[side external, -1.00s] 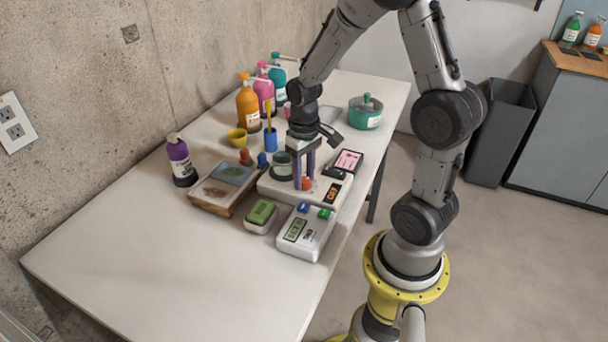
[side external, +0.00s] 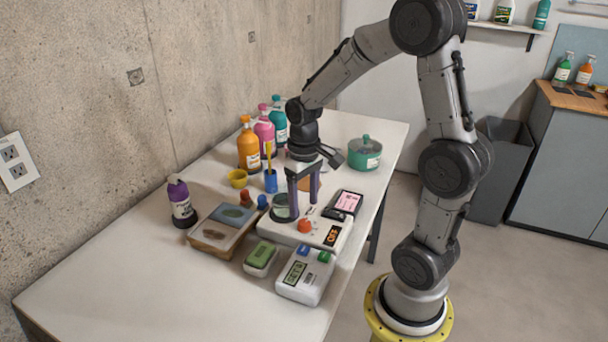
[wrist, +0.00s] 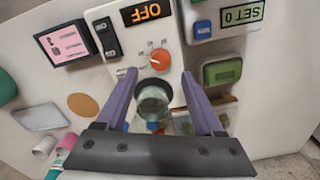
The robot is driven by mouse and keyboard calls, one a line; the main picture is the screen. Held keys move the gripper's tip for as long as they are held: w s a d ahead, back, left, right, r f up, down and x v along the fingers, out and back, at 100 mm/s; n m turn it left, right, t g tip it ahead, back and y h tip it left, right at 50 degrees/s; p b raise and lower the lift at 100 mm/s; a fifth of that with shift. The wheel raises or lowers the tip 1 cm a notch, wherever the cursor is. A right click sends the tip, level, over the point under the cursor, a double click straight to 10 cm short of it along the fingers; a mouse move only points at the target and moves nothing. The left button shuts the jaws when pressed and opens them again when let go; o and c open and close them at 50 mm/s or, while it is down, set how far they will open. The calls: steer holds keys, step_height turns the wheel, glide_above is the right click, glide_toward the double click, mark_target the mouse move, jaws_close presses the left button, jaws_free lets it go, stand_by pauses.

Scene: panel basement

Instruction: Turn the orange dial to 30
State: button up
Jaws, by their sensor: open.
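The orange dial (side external: 305,226) is a small round knob on a white device (side external: 268,228). In the wrist view the dial (wrist: 160,59) has small marks around it, too small to read. The device's display (wrist: 147,11) reads OFF. My gripper (side external: 303,209) points down, its two purple fingers apart and empty. In the side view the fingers stand just behind the dial. In the wrist view my gripper (wrist: 159,74) has its fingertips on either side of the dial, without visible contact. A greenish glass vessel (wrist: 153,98) sits on the device between the fingers in that view.
A white box (side external: 303,284) with a SET 0 display and a green-topped block (side external: 262,256) stand in front. A pink-screen device (side external: 348,202) and teal pot (side external: 364,153) are to the right and behind. Bottles (side external: 249,147) line the back.

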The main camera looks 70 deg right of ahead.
mark_target(304, 222)
step_height(304, 222, up, 9)
stand_by(0.3)
steer(key=shift+f, duration=0.15)
steer(key=s+a+r+n+t, duration=0.2)
steer(key=s+a+r+t, duration=0.1)
steer(key=a+r, duration=0.3)
steer(key=s+a+f+n+t, duration=0.1)
steer(key=s+a+f+t, duration=0.1)
steer(key=s+a, duration=0.3)
steer(key=s, duration=0.3)
steer(key=shift+a+f+n+t, duration=0.25)
steer(key=shift+n+t, duration=0.05)
steer(key=shift+n, duration=0.1)
steer(key=shift+s, duration=0.1)
stand_by(0.3)
